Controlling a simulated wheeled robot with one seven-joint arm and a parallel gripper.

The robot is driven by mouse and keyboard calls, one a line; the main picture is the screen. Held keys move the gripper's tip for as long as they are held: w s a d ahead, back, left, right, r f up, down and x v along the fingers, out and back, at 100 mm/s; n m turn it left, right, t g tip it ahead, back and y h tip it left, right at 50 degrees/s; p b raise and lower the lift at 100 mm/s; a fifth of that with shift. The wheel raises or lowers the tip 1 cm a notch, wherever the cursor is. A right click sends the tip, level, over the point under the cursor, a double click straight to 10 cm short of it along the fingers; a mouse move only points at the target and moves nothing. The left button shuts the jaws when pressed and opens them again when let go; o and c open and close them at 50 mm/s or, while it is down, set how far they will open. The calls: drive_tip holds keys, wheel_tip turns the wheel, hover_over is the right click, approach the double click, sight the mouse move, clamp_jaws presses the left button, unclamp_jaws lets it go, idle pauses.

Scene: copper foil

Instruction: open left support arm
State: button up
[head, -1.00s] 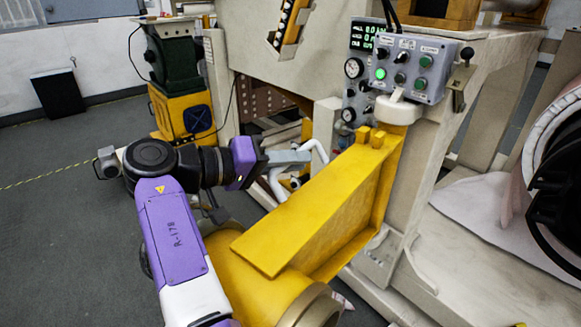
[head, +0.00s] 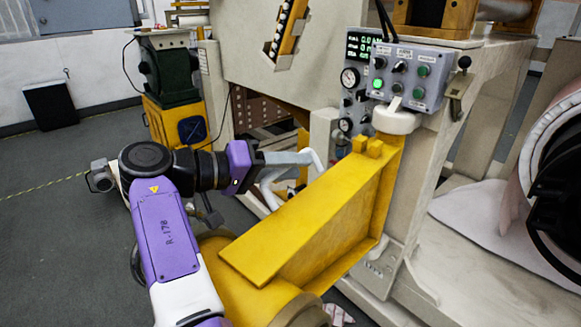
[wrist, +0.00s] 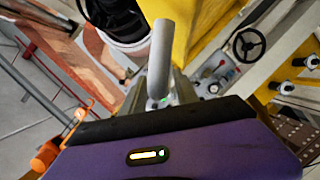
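The yellow support arm (head: 300,222) reaches from its hinge on the machine's right post toward the lower left of the head view. A pale bent tube handle (head: 268,190) shows behind it. My gripper (head: 290,158) is at the upper part of this handle, just left of the yellow arm in the picture, with its grey fingers pointing right. In the wrist view a grey round bar (wrist: 161,58) stands right in front of the gripper's purple body. The fingertips are mostly hidden there, so I cannot tell whether they are closed around the handle.
A grey control box (head: 415,75) with buttons and a lit display is above the hinge. A large roll (head: 558,150) stands at the right. A green and yellow unit (head: 165,75) is behind my arm. Open floor (head: 50,210) lies at the left.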

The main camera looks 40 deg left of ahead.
drive_tip(key=shift+s+a, duration=0.1)
drive_tip(key=shift+s, duration=0.05)
drive_tip(key=v, duration=0.7)
drive_tip(key=shift+s+b, duration=0.2)
drive_tip(key=shift+b, duration=0.1)
drive_tip(key=shift+s+a, duration=0.1)
drive_tip(key=shift+a, duration=0.05)
